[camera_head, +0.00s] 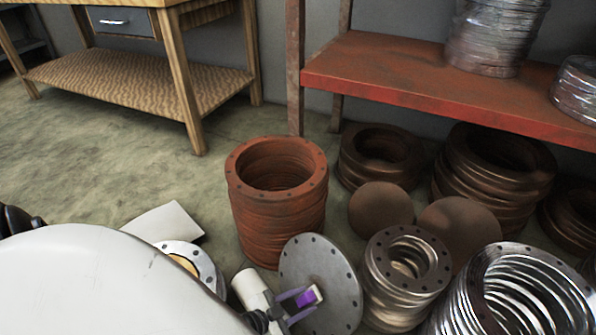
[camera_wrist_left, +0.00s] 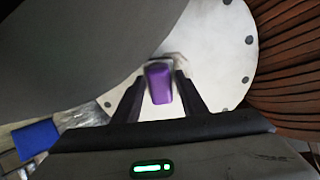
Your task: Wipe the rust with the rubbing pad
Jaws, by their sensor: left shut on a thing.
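The rubbing pad (camera_head: 307,297) is a small purple block with a pale face. My left gripper (camera_head: 303,296) is shut on it, with one finger on each side. In the left wrist view the pad (camera_wrist_left: 159,84) sits between the dark fingertips (camera_wrist_left: 159,90). The pad is in front of a grey round metal plate (camera_head: 318,265) with bolt holes. The plate (camera_wrist_left: 218,62) fills the middle of the left wrist view, with a darker smudge just by the pad. I cannot tell whether the pad touches the plate. My right gripper is not in view.
A rust-red ribbed stack of rings (camera_head: 275,225) stands directly behind the plate. Shiny metal bellows (camera_head: 405,280) stand at its right. Brown rings (camera_head: 380,160) lie beneath a red shelf (camera_head: 420,75). Floor (camera_head: 110,150) is clear at the left, before a wooden table (camera_head: 130,85).

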